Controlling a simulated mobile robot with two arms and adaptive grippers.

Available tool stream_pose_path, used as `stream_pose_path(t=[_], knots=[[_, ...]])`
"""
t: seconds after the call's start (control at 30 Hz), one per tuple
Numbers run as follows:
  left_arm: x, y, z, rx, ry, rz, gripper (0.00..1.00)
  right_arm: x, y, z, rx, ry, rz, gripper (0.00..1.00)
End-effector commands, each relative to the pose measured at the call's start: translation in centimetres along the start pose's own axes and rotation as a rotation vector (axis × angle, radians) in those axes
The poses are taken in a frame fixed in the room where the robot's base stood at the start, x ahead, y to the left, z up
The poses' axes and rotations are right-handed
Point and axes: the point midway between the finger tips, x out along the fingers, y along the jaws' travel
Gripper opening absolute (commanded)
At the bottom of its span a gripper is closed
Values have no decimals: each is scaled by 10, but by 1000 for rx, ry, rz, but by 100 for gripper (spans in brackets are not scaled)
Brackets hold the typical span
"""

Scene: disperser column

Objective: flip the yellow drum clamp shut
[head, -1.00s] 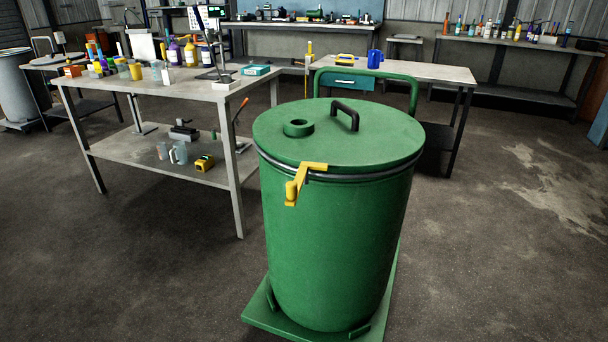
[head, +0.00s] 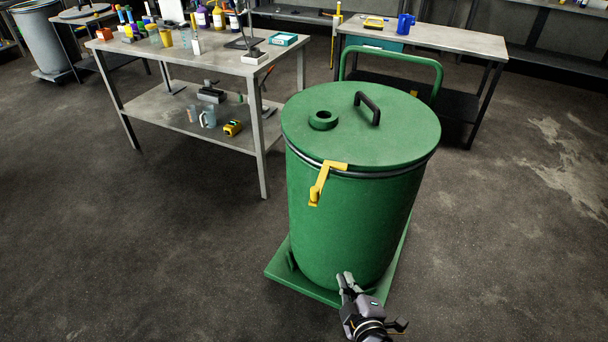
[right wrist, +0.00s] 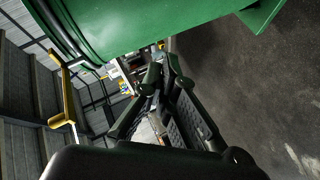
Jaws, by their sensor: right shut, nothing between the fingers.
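The green drum (head: 350,220) stands upright with its lid on. A dark clamp ring runs around its rim. The yellow drum clamp (head: 323,182) sits at the rim on the front left side, its lever sticking down and outward. My right gripper (head: 345,279) is at the drum's lower front, well below and right of the clamp, apart from it. It is shut and empty. In the right wrist view the gripper's fingers (right wrist: 162,72) are together, with the green drum (right wrist: 150,22) and the yellow clamp (right wrist: 66,92) beyond to the left. The left gripper is not in view.
The drum stands on a green trolley (head: 283,272) with a raised handle (head: 392,56) behind. A workbench (head: 215,60) with bottles and tools stands at the left. Another table (head: 450,42) is behind. The floor in front and at the right is clear.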

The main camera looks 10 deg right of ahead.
Motion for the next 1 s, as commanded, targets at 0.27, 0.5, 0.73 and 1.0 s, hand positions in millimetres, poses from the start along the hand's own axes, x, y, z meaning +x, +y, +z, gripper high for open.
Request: stream_pose_path(t=[0.27,0.5,0.73,1.0], knots=[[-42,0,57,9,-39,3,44,-35,90,-117,-359,291,168,0],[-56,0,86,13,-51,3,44,-55,109,-166,-538,429,232,0],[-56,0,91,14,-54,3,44,-58,108,-173,-572,455,243,0],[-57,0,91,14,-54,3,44,-56,109,-173,-570,453,243,0]])
